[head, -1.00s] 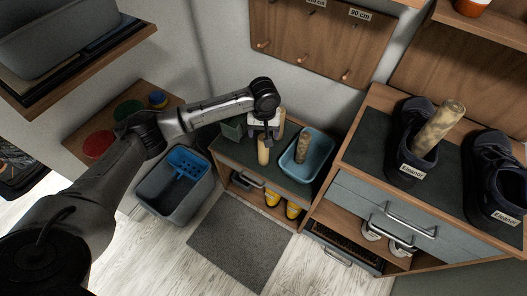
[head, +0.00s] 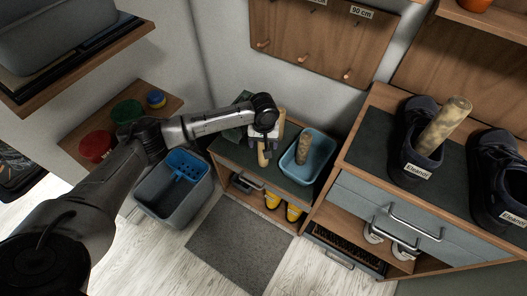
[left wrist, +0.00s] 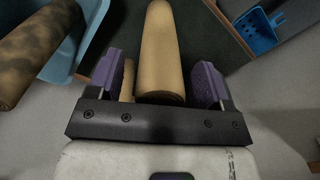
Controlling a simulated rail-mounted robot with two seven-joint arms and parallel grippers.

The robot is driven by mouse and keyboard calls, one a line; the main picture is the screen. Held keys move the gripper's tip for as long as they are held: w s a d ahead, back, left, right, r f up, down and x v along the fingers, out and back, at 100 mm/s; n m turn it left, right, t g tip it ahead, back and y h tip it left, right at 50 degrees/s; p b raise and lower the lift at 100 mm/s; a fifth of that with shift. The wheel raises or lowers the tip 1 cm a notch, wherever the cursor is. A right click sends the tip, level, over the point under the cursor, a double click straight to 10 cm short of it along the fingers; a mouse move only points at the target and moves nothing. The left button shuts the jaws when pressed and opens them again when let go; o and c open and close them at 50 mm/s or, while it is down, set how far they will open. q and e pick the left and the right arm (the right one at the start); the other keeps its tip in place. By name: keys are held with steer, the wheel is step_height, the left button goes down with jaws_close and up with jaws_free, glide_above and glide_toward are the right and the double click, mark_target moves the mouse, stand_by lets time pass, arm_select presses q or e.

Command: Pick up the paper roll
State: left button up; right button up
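A plain tan paper roll (head: 262,158) stands on the dark top of the low bench, partly hidden by my left gripper (head: 265,142). In the left wrist view the roll (left wrist: 162,50) lies between the two purple fingers of the gripper (left wrist: 158,85). The fingers are apart, with a narrow gap visible on each side of the roll. A second tan piece (head: 281,122) shows just behind the gripper; a sliver of tan also shows beside the left finger in the wrist view. My right gripper is out of view.
A light-blue tub (head: 322,157) holding a mottled brown roll (head: 303,148) stands right of the gripper on the bench (head: 225,150). Another mottled roll (head: 444,125) sits in a dark shoe (head: 412,165). A grey bin (head: 175,205) stands on the floor at left.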

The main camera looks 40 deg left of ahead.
arm_select(q)
steer(key=c, duration=1.2)
steer(key=shift+r, duration=0.1)
